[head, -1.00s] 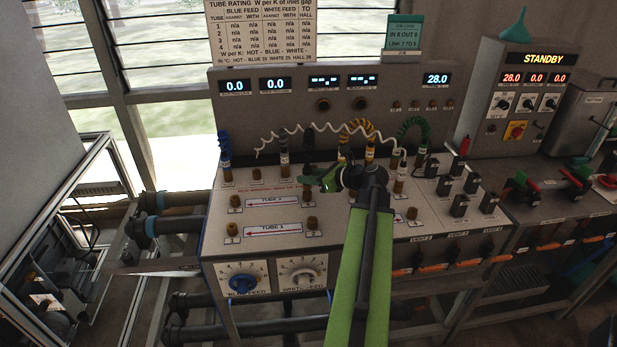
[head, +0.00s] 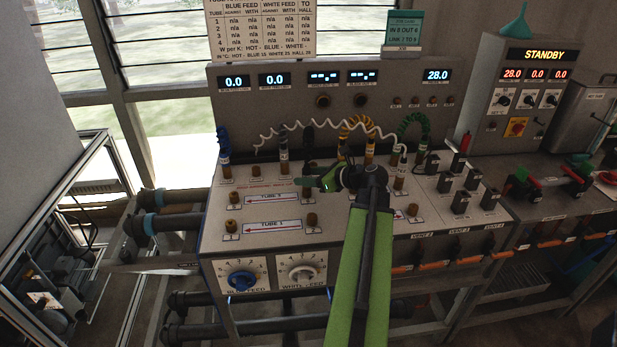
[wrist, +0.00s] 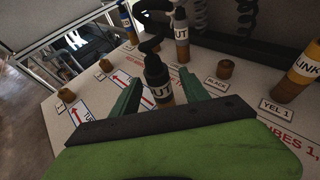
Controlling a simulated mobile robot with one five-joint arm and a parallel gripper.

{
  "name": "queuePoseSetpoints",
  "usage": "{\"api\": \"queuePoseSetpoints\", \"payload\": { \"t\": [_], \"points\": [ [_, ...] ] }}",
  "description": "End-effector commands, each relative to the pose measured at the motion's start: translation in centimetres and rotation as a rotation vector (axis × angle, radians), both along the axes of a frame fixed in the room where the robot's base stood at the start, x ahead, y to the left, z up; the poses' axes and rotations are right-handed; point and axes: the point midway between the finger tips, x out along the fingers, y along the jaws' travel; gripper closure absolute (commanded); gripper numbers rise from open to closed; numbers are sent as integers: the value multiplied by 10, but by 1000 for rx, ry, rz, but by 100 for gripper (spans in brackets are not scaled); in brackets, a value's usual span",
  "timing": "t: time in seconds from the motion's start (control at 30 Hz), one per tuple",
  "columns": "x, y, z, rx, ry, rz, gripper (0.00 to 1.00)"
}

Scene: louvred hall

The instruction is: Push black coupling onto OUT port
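The black coupling (wrist: 154,70), with a white band whose visible letters read "UT", stands between my green fingers in the wrist view. Its lower end is by a brown port, and I cannot tell whether it is fully seated. My gripper (wrist: 160,82) is open, with gaps between the fingers and the coupling. In the head view my gripper (head: 318,183) is low over the middle of the sloped panel (head: 215,215). The arm and wrist hide much of the coupling there. The OUT port is not clearly seen under the coupling.
Another "UT" coupling (wrist: 181,28) stands behind, and a yellow LINK coupling (wrist: 304,66) is at the right. Coiled hoses, including a white one (head: 330,128), arch over the back row. Brown ports (head: 232,226) and black switches (head: 461,203) stand on the panel.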

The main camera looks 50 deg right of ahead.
Motion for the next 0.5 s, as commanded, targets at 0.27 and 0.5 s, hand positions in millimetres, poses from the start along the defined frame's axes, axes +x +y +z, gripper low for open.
{"api": "queuePoseSetpoints", "payload": {
  "t": [0.27,0.5],
  "points": [
    [-1,0,3,0,0,0,47],
    [-17,-2,31,1,0,-1,47]
  ]
}}
